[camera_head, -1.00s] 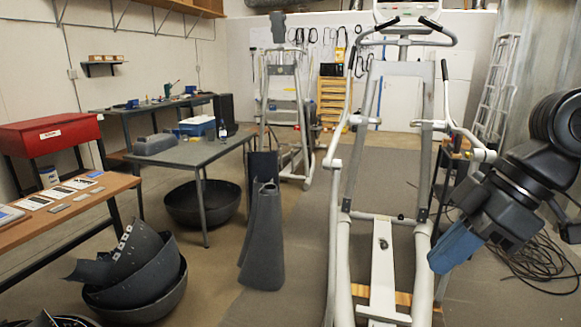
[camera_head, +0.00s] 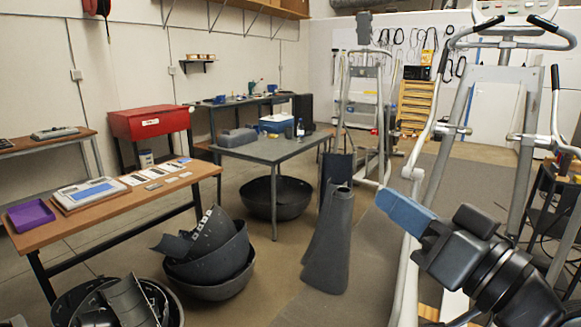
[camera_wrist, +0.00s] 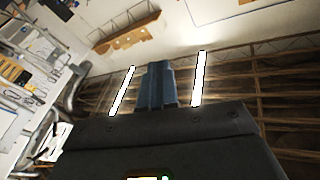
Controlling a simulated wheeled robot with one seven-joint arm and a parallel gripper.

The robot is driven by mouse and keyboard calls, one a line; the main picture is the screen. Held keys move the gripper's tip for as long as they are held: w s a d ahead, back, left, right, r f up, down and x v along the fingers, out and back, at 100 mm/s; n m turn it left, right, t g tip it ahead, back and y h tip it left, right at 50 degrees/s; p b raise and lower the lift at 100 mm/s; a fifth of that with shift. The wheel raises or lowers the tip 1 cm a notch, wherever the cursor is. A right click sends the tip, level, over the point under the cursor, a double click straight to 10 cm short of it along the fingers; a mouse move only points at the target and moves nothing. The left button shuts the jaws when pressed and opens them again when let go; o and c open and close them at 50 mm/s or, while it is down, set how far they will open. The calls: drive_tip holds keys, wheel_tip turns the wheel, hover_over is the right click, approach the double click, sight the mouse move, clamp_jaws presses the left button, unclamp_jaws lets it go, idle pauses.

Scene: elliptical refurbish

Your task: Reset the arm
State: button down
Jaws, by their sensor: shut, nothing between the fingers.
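My gripper (camera_head: 388,204) shows in the head view at the lower right, at the end of my dark arm. Its blue fingers are together and empty. It points to the upper left, in front of the white elliptical machine (camera_head: 462,120). In the wrist view my gripper (camera_wrist: 155,68) also shows shut, pointing up toward the ceiling and its lit strips. Nothing touches the fingers that I can see.
A grey table (camera_head: 258,150) and a wooden bench (camera_head: 130,208) stand at the left. Dark bowls (camera_head: 212,262) and tall grey covers (camera_head: 328,245) stand on the floor. A red box (camera_head: 150,122) sits behind the bench. Grey matting (camera_head: 375,250) is open in the middle.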

drive_tip(key=s+d+f+m+h, duration=0.2)
drive_tip(key=s+f+m+h, duration=0.75)
drive_tip(key=s+f, duration=0.85)
drive_tip(key=s+d+f+n+g, duration=0.1)
drive_tip(key=s+d+f+n, duration=0.1)
drive_tip(key=s, duration=0.7)
drive_tip(key=s+d+f+n+g+h, duration=0.1)
drive_tip(key=s+d+n, duration=0.3)
drive_tip(key=s, duration=0.6)
drive_tip(key=shift+s+f+n, duration=0.25)
drive_tip(key=shift+f+n, duration=0.3)
drive_tip(key=shift+f, duration=0.25)
drive_tip(key=shift+w+d+h, duration=0.1)
drive_tip(key=shift+h, duration=0.25)
